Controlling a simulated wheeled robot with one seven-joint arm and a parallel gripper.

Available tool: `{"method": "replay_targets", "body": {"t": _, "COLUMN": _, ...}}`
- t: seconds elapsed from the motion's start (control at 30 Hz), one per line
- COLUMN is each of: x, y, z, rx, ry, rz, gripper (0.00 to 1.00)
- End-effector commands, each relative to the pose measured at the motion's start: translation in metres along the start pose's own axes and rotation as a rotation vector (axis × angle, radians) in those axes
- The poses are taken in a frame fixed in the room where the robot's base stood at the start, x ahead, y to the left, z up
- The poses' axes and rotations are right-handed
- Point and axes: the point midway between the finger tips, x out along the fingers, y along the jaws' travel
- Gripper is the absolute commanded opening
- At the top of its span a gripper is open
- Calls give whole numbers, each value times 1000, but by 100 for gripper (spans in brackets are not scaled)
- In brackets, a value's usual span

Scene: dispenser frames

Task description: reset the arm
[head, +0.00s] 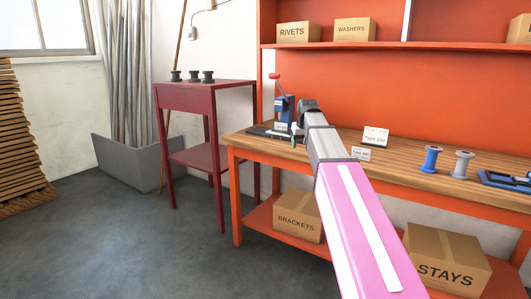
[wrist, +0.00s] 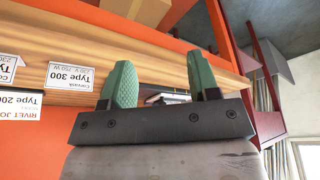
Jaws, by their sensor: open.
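My gripper (wrist: 164,80) is open, with two green fingers spread apart and nothing held between them. In the head view, my gripper (head: 296,138) is at the end of my pink and grey arm, near the left end of the wooden workbench (head: 400,160). The arm reaches out from the lower right and hides part of the bench. The bench edge (wrist: 60,45) also shows close to the fingers in the wrist view. Part of a dark object shows beyond the gap between the fingers.
A blue tool with a red handle (head: 284,105) stands behind my gripper. Blue and grey spools (head: 431,160) and small cards (head: 375,137) are on the bench. A dark red table (head: 200,92) with several black spools stands left. Open floor (head: 150,240) lies in front.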

Motion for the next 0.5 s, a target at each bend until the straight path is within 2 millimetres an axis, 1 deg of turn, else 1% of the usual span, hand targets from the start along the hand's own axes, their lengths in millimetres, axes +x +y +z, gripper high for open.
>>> {"method": "replay_targets", "body": {"t": 0.03, "x": 10, "y": 0, "z": 11, "rx": 4, "ry": -9, "rz": 0, "gripper": 55}}
{"method": "replay_targets", "body": {"t": 0.17, "x": 38, "y": 0, "z": 35, "rx": 17, "ry": -32, "rz": 2, "gripper": 55}}
{"method": "replay_targets", "body": {"t": 0.27, "x": 66, "y": 1, "z": 64, "rx": 32, "ry": -59, "rz": 3, "gripper": 55}}
{"method": "replay_targets", "body": {"t": 0.4, "x": 108, "y": 0, "z": 111, "rx": 54, "ry": -100, "rz": 7, "gripper": 55}}
{"method": "replay_targets", "body": {"t": 0.47, "x": 125, "y": 0, "z": 131, "rx": 64, "ry": -117, "rz": 9, "gripper": 55}}
{"method": "replay_targets", "body": {"t": 0.5, "x": 136, "y": 0, "z": 145, "rx": 70, "ry": -128, "rz": 11, "gripper": 55}}
